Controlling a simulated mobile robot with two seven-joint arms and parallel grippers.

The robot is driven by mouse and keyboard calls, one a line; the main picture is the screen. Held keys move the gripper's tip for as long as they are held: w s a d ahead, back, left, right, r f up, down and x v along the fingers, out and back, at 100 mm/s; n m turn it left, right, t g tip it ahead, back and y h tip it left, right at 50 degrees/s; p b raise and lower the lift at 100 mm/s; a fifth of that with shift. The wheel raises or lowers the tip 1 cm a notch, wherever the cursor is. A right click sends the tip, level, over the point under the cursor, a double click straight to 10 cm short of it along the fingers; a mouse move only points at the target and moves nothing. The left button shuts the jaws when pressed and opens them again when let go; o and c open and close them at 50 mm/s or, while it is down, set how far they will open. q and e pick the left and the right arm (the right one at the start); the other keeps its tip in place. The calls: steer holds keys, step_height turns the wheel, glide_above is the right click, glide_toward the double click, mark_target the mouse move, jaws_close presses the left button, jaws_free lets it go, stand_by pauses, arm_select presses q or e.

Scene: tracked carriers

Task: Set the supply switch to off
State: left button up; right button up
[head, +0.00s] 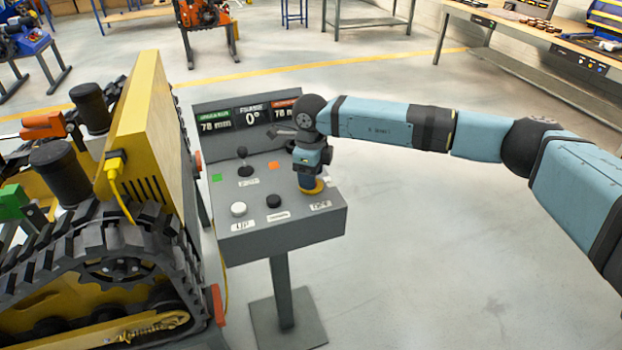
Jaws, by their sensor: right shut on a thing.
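A grey control console (285,230) stands on a post in the middle of the head view. My right gripper (311,184) points down onto the right end of its sloped panel. It is shut on a control there, which I take to be the supply switch (314,189); only part of its yellow base shows around the gripper. The switch's handle and its setting are hidden by the gripper. A small white label (320,206) lies just in front of it, too small to read surely. My left gripper is not in view.
The panel also has a white button (238,209), a black button (273,201) and small black levers (244,169). A display (250,117) stands at its back. A yellow tracked machine (140,140) stands close on the left. The floor to the right is clear.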

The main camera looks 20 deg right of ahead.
steer(key=n+b, duration=0.1)
steer(key=n, duration=0.1)
steer(key=shift+n, duration=0.4)
steer(key=shift+n+b, duration=0.55)
steer(key=shift+n, duration=0.25)
steer(key=shift+n+b, duration=0.45)
steer(key=shift+n, duration=0.75)
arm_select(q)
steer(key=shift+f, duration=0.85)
arm_select(e)
steer(key=shift+r, duration=0.1)
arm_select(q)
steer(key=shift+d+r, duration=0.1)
arm_select(e)
steer(key=shift+n, duration=0.4)
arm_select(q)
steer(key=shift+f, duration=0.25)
arm_select(e)
steer(key=o, duration=0.9)
